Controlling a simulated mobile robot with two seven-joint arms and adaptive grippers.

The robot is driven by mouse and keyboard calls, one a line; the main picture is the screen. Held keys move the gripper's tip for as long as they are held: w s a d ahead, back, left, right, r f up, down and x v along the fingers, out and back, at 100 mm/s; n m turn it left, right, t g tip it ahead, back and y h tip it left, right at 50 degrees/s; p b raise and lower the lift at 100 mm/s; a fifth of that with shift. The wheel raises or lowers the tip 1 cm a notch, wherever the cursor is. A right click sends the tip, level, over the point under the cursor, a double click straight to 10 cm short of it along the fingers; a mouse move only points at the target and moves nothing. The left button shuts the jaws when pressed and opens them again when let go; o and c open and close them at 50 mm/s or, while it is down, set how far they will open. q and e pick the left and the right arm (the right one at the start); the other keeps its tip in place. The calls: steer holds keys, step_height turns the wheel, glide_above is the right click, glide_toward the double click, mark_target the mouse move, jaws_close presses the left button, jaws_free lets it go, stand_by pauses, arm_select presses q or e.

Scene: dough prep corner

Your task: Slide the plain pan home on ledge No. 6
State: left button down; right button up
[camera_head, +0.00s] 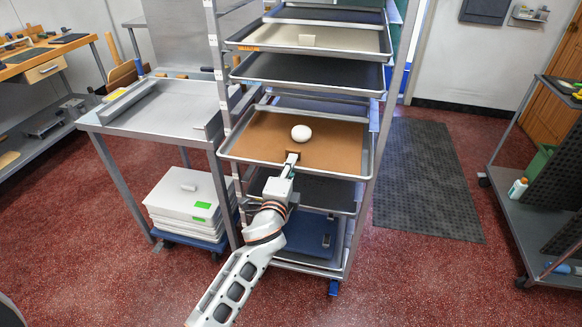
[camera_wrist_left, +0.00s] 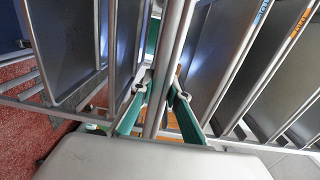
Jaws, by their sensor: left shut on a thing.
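The left wrist view shows the green fingers (camera_wrist_left: 157,104) on either side of thin metal edges. Ledge numbers are too small to read, so I cannot tell which ledge is No. 6. My right gripper is not in view.
Dark pans (camera_head: 310,71) sit above and below in the rack. A steel table (camera_head: 160,112) stands close at left, with stacked white boxes (camera_head: 186,205) below. A grey cart (camera_head: 540,215) is at right; a dark mat (camera_head: 425,175) lies between.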

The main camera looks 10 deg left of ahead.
mark_target(300, 144)
arm_select(q)
steer(key=shift+f+b, duration=0.8)
steer(key=shift+b, duration=0.15)
steer(key=shift+w, duration=0.1)
steer(key=shift+w+d+b, duration=0.1)
steer(key=shift+w+b, duration=0.3)
steer(key=shift+w, duration=0.95)
steer(key=shift+w+d+b, duration=0.1)
steer(key=shift+w+b, duration=0.75)
steer(key=shift+w, duration=1.35)
steer(key=shift+w+b, duration=1.15)
steer(key=shift+w, duration=1.25)
